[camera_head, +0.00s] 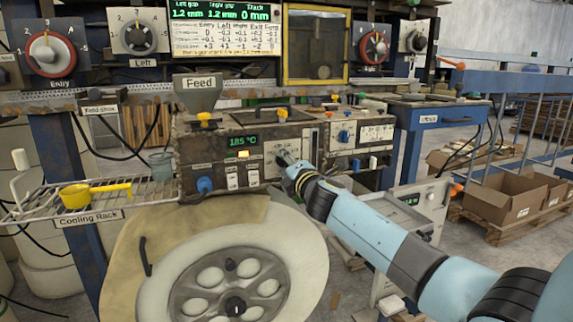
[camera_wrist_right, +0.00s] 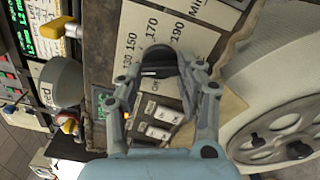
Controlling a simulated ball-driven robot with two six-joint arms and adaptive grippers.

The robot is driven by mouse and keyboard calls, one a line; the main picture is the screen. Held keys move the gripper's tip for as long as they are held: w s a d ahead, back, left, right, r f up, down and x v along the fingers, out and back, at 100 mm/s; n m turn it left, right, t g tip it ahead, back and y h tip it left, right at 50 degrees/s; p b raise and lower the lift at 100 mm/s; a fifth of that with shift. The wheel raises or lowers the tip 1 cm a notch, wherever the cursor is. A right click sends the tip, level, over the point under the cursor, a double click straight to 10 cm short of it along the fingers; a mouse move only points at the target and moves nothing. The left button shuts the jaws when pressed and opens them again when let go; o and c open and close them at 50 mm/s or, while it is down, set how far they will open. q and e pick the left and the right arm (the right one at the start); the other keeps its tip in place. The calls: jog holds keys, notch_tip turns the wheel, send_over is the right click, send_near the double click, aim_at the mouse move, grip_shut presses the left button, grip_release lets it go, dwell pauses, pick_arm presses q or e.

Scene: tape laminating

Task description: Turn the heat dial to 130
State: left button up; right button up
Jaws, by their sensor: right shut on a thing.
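The heat dial (camera_wrist_right: 158,68) is a dark round knob on the pale scale panel of the laminating machine (camera_head: 232,140). In the right wrist view its scale reads 130, 150, 170 and 190 around the knob, with Off on the side nearest my wrist. My right gripper (camera_wrist_right: 166,76) is shut on the dial, one finger at each side. In the head view the right gripper (camera_head: 287,161) reaches the machine's front and covers most of the dial. The pointer's exact setting is hard to tell. A green display (camera_head: 243,141) reads about 18.5 °C. My left gripper is out of view.
A large pale roll (camera_head: 235,275) stands below the machine. A cooling rack (camera_head: 130,192) with a yellow ladle (camera_head: 92,193) is at the left. A blue knob (camera_head: 205,185) is left of the switches. Cardboard boxes (camera_head: 505,197) lie at right.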

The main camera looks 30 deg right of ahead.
jog(key=shift+f, duration=0.15)
jog(key=o, duration=1.1)
jog(key=shift+o, duration=0.2)
jog(key=v, duration=1.2)
